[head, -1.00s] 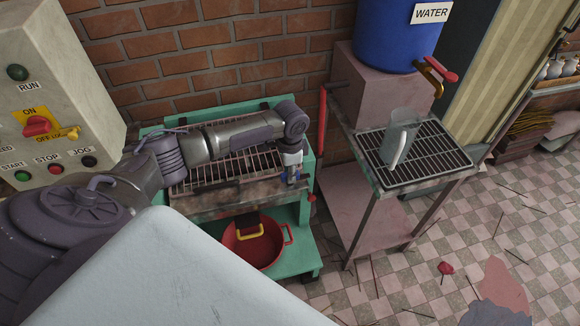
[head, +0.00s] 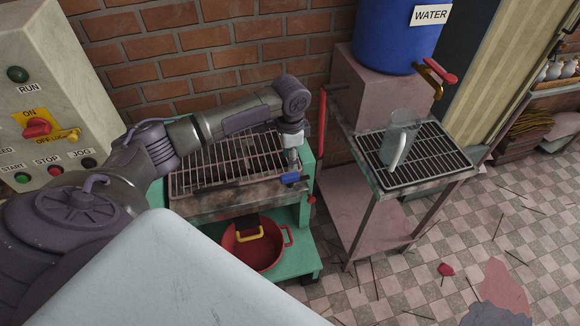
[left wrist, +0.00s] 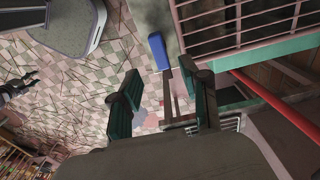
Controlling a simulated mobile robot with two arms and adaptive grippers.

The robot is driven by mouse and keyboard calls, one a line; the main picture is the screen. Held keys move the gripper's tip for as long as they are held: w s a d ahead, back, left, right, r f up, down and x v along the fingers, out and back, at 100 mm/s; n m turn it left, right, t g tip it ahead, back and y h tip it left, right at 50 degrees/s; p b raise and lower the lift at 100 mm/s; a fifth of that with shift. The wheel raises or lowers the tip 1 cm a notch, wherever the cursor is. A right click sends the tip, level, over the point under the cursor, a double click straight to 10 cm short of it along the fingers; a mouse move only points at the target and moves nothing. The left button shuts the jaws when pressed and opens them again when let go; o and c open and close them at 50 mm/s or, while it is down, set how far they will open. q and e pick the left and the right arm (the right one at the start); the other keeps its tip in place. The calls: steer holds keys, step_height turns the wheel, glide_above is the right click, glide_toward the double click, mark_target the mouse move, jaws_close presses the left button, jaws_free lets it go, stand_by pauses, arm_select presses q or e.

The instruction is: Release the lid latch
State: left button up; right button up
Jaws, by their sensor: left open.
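A blue-handled latch (head: 290,178) is at the front right corner of the barred lid (head: 215,165) of the green machine. Its blue handle also shows in the left wrist view (left wrist: 158,50), beyond my fingertips. My left gripper (head: 292,162) is just above the handle in the head view. In the left wrist view its two green-padded fingers (left wrist: 163,103) are apart with nothing gripped between them. A dark claw at the left edge of the left wrist view looks like my right gripper (left wrist: 24,83); it is too small to tell its state.
A red pot (head: 258,245) sits on the green machine's lower shelf. A pink stand (head: 395,190) with a grate and a clear jug (head: 399,140) is to the right. A blue water barrel (head: 395,35) stands behind it. A control box (head: 50,95) is at left.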

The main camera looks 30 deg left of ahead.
arm_select(q)
steer(key=shift+r, duration=2.3)
steer(key=shift+f, duration=0.1)
